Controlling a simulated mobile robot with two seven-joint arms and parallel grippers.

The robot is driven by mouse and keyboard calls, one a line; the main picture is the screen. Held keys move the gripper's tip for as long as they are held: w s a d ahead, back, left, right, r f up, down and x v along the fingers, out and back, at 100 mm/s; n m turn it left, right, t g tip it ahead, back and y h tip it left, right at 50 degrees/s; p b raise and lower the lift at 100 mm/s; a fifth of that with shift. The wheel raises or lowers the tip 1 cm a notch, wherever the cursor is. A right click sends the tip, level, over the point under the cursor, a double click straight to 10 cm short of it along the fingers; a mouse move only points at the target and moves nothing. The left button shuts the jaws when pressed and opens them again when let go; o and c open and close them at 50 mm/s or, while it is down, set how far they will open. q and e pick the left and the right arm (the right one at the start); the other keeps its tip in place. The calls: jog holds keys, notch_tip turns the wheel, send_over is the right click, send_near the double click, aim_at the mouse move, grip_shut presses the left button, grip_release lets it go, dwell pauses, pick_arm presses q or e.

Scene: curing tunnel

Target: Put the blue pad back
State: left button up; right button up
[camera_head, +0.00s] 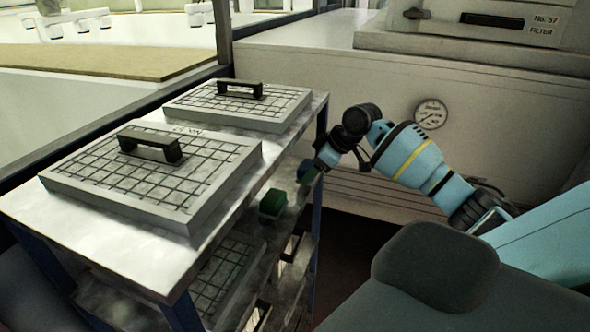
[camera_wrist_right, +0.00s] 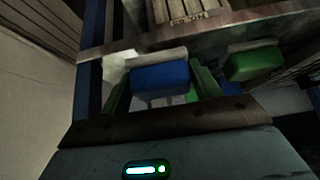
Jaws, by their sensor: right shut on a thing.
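The blue pad (camera_wrist_right: 160,77) sits between the two green fingers of my right gripper (camera_wrist_right: 161,90) in the right wrist view, with a pale strip along its top edge. My right gripper (camera_head: 309,178) is shut on it beside the open side of the cart (camera_head: 222,236), below the top shelf level. In the head view the pad shows only as a small dark patch by the fingers. A green pad (camera_head: 272,204) sits at the cart's side, left of my gripper; it also shows in the right wrist view (camera_wrist_right: 254,63). My left gripper is not in view.
Two gridded panels with black handles, a near one (camera_head: 212,200) and a far one (camera_head: 283,121), lie on the cart top. Another gridded panel (camera_head: 222,272) is on a lower shelf. A pale machine with a round gauge (camera_head: 431,114) stands behind my right arm. A blue cart post (camera_wrist_right: 90,95) is close left in the wrist view.

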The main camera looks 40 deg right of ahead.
aim_at(300, 165)
jog(key=shift+w+a, duration=0.35)
jog(key=shift+w, duration=0.35)
jog(key=shift+w, duration=0.1)
jog(key=shift+w+a+f, duration=0.25)
jog(key=shift+w+a, duration=0.15)
jog(key=shift+w, duration=0.35)
jog(key=shift+w+a+f, duration=0.25)
jog(key=shift+w+a, duration=0.15)
jog(key=shift+w, duration=0.3)
jog(key=shift+f, duration=0.25)
jog(key=o, duration=1.1)
jog(key=shift+f, duration=0.1)
jog(key=v, duration=1.2)
jog(key=shift+p, duration=0.4)
